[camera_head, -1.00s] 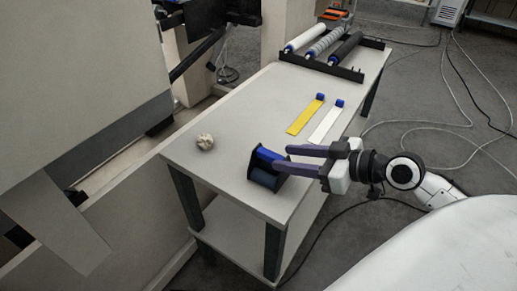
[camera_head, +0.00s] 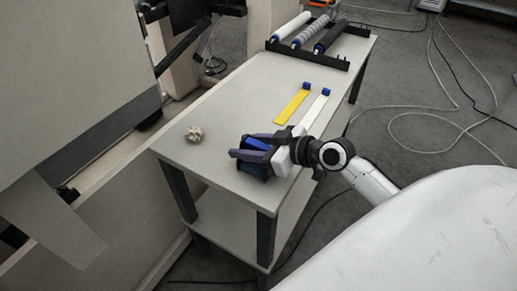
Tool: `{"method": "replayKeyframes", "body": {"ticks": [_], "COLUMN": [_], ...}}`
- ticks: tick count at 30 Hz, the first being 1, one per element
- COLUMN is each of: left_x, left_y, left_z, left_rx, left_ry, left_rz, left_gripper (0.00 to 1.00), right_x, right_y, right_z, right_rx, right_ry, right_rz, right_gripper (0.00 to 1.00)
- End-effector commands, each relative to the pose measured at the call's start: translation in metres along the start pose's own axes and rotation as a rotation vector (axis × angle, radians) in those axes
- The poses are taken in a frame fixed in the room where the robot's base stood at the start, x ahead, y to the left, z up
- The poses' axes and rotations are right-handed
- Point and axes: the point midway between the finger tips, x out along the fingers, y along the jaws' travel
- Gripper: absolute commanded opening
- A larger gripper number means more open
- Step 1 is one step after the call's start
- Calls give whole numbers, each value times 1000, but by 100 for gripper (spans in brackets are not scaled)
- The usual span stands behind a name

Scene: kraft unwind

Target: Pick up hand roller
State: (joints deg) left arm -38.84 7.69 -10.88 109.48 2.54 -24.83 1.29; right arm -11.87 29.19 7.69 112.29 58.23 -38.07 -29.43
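The hand roller appears to be the blue and dark piece (camera_head: 257,146) standing on the near part of the table. Its blue upper part shows between my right gripper's fingers. My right gripper (camera_head: 243,145) reaches in from the right, with its two purple fingers spread, one on either side of the blue part. I cannot tell whether either finger touches it. The fingers and wrist hide part of the piece. My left gripper is not in view.
The grey table (camera_head: 215,115) also holds a crumpled pale ball (camera_head: 194,134) at the left, a yellow strip (camera_head: 292,106) and a white strip (camera_head: 315,110) with blue ends. A rack (camera_head: 340,64) with three rollers stands at the back. Cables lie on the floor at right.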

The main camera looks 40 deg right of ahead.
Motion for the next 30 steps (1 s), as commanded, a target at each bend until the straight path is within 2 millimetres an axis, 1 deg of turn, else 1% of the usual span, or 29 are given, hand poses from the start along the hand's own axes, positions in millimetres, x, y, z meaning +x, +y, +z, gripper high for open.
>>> {"method": "replayKeyframes", "body": {"ticks": [5,9,12,23,26,30], "left_x": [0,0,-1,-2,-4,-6], "left_y": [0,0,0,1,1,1], "left_z": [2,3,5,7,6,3], "left_rx": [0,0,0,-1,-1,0], "left_ry": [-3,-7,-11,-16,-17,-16], "left_rz": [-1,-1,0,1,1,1], "left_gripper": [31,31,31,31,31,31], "right_x": [0,0,0,-2,-6,-16], "right_y": [0,0,0,1,1,1], "right_z": [0,0,0,-5,-16,-42], "right_rx": [0,0,0,-2,-5,-7], "right_ry": [-1,0,0,5,7,8], "right_rz": [0,0,0,2,2,2], "right_gripper": [39,15,0,0,0,0]}}
